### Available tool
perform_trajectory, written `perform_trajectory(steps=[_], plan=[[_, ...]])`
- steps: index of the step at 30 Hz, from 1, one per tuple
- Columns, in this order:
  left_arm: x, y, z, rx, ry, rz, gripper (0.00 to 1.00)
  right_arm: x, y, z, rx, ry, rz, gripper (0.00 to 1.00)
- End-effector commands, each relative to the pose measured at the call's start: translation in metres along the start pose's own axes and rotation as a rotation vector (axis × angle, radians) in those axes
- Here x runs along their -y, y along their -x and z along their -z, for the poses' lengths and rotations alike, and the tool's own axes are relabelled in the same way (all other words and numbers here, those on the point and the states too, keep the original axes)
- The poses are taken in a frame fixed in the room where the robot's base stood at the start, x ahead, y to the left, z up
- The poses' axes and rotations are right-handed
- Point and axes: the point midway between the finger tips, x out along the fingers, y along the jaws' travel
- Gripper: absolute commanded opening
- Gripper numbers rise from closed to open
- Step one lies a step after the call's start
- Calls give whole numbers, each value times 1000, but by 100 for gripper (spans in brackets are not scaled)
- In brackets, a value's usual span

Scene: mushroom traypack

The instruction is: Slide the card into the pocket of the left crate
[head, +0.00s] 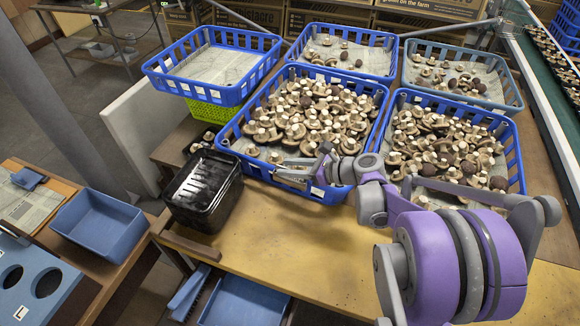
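The left crate (384,103) is a blue slatted crate full of mushrooms, in the middle of the head view. A small white patch (317,193) shows low on its front side; I cannot tell whether it is the card or the pocket. My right gripper (286,178) is at the front side of this crate, left of the white patch. Its fingers are small and pale, and I cannot tell whether they are apart or hold anything. My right arm covers part of the crate's front right corner. My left gripper is out of view.
A second mushroom crate (518,158) stands to the right, with less full crates behind. A stack of black trays (203,190) stands left of the front crate. The yellowish table top (300,245) in front is mostly clear. A blue bin (100,225) lies at the left.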

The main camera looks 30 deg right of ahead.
Motion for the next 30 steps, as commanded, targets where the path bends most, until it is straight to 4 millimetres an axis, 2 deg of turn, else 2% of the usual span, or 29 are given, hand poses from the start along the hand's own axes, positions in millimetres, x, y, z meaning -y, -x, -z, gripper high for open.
perform_trajectory(steps=[5,12,18,23,30], plan=[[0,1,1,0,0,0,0,1,19,0,0,-1,4,38],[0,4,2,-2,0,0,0,1,68,0,0,-1,5,38],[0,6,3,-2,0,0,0,1,98,0,0,-1,4,38],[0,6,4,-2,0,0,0,0,107,0,0,0,2,38],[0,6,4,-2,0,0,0,0,108,0,0,0,0,38]])
